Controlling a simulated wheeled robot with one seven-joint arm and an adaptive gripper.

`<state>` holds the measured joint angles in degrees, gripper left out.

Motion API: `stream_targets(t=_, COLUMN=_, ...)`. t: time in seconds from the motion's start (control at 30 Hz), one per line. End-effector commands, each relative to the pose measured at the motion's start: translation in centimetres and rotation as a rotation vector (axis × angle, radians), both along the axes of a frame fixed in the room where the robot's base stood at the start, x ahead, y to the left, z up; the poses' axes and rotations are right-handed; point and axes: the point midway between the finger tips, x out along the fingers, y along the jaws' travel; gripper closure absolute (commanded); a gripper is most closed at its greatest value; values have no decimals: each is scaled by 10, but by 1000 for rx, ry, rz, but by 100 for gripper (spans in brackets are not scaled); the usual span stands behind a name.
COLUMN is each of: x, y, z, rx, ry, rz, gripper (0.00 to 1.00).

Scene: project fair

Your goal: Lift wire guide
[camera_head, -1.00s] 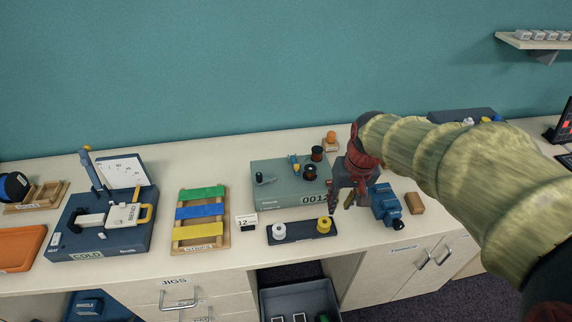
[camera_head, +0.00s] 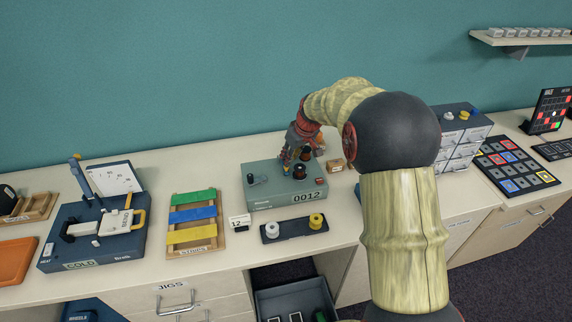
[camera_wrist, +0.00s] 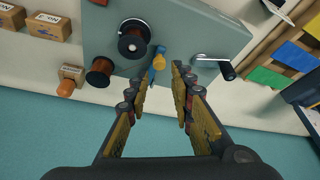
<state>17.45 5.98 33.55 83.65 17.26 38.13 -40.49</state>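The wire guide, which I take to be the small blue piece with a yellow knob (camera_wrist: 158,62), stands on the grey-green winder box (camera_head: 275,202) marked 0012. In the wrist view it lies just beyond and between my fingertips. My gripper (camera_wrist: 160,82) is open, its fingers spread on either side, with nothing between the pads. In the head view my gripper (camera_head: 296,158) is over the back of the winder box and mostly hides the guide. I cannot tell whether a finger touches it.
A dark spool (camera_wrist: 132,44) and a copper spool (camera_wrist: 99,72) stand beside the guide. A crank (camera_wrist: 226,68) is on its other side. A tray (camera_head: 295,230) with white and yellow spools lies in front. A small wooden block (camera_head: 335,165) is to the right.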

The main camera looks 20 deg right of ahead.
Motion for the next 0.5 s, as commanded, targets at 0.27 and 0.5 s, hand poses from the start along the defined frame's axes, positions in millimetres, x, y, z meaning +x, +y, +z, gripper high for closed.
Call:
stream_targets(t=0.27, x=15, y=3, z=-40, rx=0, ry=1, rz=-1, gripper=77)
stream_targets(t=0.5, x=21, y=4, z=-52, rx=0, ry=0, rz=-2, gripper=77)
